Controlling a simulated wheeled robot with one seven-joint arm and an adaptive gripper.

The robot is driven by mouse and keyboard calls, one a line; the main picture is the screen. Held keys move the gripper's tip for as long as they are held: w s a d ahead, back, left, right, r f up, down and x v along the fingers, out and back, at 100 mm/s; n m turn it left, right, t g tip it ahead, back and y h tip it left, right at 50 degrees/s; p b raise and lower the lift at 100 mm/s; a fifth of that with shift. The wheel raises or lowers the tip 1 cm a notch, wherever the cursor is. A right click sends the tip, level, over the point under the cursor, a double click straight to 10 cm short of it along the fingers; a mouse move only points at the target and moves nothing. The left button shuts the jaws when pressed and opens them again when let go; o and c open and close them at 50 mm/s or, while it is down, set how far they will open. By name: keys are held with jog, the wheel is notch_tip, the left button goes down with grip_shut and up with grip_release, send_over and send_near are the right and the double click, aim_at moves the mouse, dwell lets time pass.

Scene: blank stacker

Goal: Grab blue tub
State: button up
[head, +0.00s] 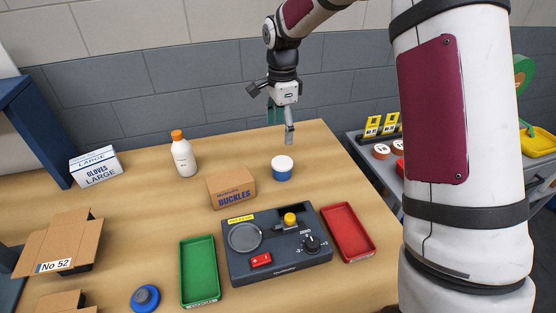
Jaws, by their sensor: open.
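The blue tub (282,174) is a small round blue container with a white lid. It stands upright on the wooden table, right of the middle, behind the dark grey device. My gripper (280,136) hangs fingers-down above and just behind the tub in the picture. It is open with nothing between its fingers, and it is apart from the tub. One finger is greenish and the other grey.
A cardboard BUCKLES box (231,187) stands just left of the tub. A white bottle (183,158) with an orange cap is farther left. The grey device (275,249), a green tray (200,271) and a red tray (347,232) lie in front. Table behind the tub is clear.

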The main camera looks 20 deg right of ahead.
aim_at(282, 162)
jog(key=f+p, duration=0.1)
jog(key=f, duration=0.5)
jog(key=f+p, duration=0.1)
jog(key=f, duration=0.6)
jog(key=shift+s+d+f, duration=0.1)
jog(key=shift+s+f, duration=0.05)
jog(key=shift+s, duration=0.05)
jog(key=c, duration=1.3)
